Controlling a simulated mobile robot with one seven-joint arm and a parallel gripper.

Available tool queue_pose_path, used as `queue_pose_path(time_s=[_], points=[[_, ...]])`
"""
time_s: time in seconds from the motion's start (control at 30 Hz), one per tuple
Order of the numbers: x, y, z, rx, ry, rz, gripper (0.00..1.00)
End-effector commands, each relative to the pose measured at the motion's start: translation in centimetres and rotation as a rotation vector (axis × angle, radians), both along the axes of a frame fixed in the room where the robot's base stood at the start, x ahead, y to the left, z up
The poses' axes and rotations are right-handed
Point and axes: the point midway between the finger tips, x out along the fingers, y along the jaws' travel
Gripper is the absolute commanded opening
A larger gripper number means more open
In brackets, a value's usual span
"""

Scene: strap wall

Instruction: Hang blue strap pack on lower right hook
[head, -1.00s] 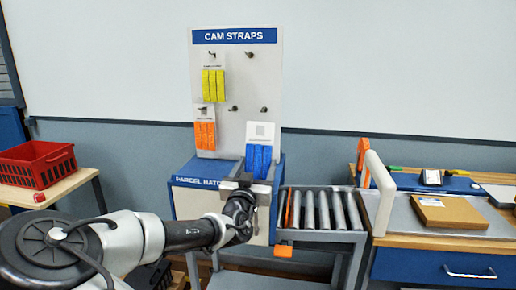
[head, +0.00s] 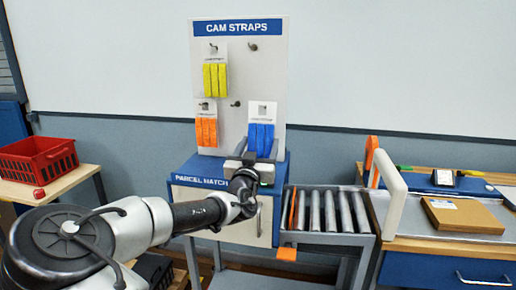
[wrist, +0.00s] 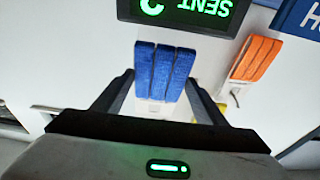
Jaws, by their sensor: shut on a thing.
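The blue strap pack (head: 261,138) has blue strips below a white card (head: 262,113). It is upright at the lower right of the white board, its card over the place of the lower right hook. That hook is hidden, so I cannot tell whether the card is on it. My gripper (head: 252,158) is at the lower end of the pack and shut on it. In the wrist view the blue strips (wrist: 165,70) show between my fingers.
The strap board (head: 272,80) also holds a yellow pack (head: 215,77) and an orange pack (head: 206,131). An upper right hook (head: 252,46) and a lower middle hook (head: 236,104) are bare. The parcel hatch cabinet (head: 200,180) stands below. A roller conveyor (head: 330,210) is at the right.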

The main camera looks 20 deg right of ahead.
Motion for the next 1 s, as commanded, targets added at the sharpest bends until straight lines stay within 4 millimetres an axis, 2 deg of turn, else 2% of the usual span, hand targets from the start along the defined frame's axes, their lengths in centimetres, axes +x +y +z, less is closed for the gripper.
queue_pose_path(time_s=[0.87,1.0], points=[[4.4,-3.0,-0.4,-0.001,-0.001,0.001,0.43],[5.0,-3.4,-1.1,0.002,-0.001,0.0,0.43]])
